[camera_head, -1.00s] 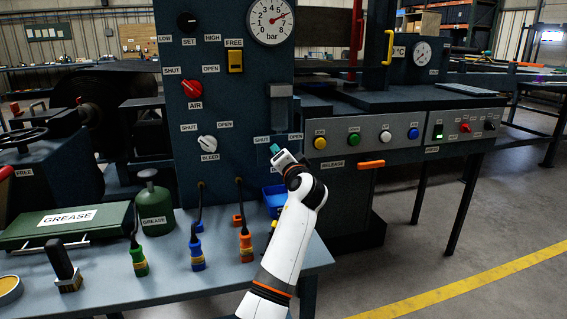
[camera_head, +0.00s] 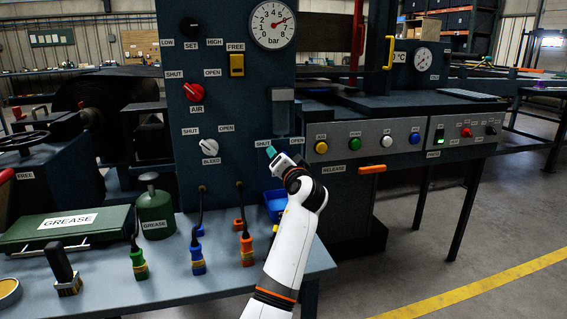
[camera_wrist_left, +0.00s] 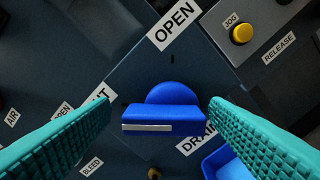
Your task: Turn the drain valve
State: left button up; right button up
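The blue drain valve knob (camera_wrist_left: 165,108) is in the middle of the left wrist view, its raised bar lying level across that view with a white stripe on its lower edge. The SHUT label is left of it, the OPEN label (camera_wrist_left: 174,24) above, and the DRAIN label lower right. My left gripper (camera_wrist_left: 160,108) is open, with one teal finger on each side of the knob and a small gap on both sides. In the head view my left gripper (camera_head: 272,152) is at the panel below the SHUT and OPEN labels and hides the knob. My right gripper is not in view.
The white bleed knob (camera_head: 209,148) and red air knob (camera_head: 194,92) are left on the same panel. A blue bin (camera_head: 275,199) is below my gripper. Button panel (camera_head: 345,148) is right. Connectors and a green grease can (camera_head: 155,212) stand on the bench.

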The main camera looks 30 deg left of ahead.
pick_arm(q)
jog(key=shift+d+f, duration=0.1)
jog(key=p+v, duration=0.1)
jog(key=v, duration=1.1)
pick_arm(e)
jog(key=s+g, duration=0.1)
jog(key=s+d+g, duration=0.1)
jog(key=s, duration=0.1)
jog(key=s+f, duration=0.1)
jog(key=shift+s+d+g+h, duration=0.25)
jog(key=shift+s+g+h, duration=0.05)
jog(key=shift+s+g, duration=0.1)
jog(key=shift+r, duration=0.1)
